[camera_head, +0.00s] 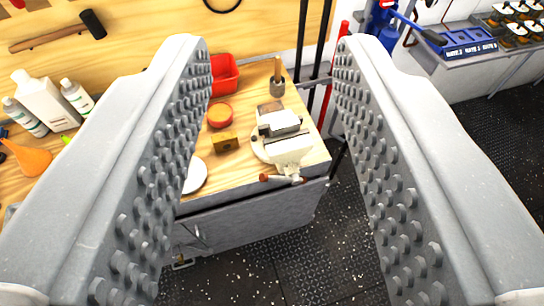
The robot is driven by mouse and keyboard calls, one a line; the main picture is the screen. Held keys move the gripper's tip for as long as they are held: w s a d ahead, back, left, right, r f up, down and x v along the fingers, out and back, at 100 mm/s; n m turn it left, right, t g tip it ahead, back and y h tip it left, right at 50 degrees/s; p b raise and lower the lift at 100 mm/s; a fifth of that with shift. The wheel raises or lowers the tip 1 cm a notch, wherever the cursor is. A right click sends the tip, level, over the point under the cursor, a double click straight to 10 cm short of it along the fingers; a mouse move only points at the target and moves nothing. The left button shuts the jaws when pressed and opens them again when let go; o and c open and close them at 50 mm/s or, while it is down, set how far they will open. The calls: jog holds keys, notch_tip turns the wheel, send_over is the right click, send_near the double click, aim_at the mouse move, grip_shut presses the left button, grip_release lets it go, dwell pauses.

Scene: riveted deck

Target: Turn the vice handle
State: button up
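The vice (284,142) is white with grey jaws and stands on the right front corner of a wooden workbench (240,170). Its handle (280,178) is a short bar across the front of the vice with a reddish-brown knob at its left end. The handle sits just past the bench's front edge. My gripper (273,50) is open, with its two grey studded fingers wide apart on either side of the picture. The vice and its handle show between the fingers, farther away, and nothing is held. The left finger hides part of the bench.
White bottles (45,99) stand at far left. Dark floor (300,255) in front is clear.

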jog(key=shift+w+d+r, duration=0.1)
jog(key=shift+w, duration=0.1)
jog(key=m+g+p, duration=0.9)
jog(key=m+g, duration=0.5)
jog(key=m, duration=0.2)
send_over(274, 178)
jog(key=s, duration=0.2)
notch_tip(274, 178, down, 45)
jog(key=f, duration=0.4)
jog(key=w+f+p, duration=0.1)
jog(key=f, duration=0.3)
jog(key=w+f, duration=0.1)
jog(key=f, duration=0.3)
jog(key=shift+w+f+p, duration=0.15)
jog(key=shift+f+p, duration=0.1)
jog(key=shift+p, duration=0.15)
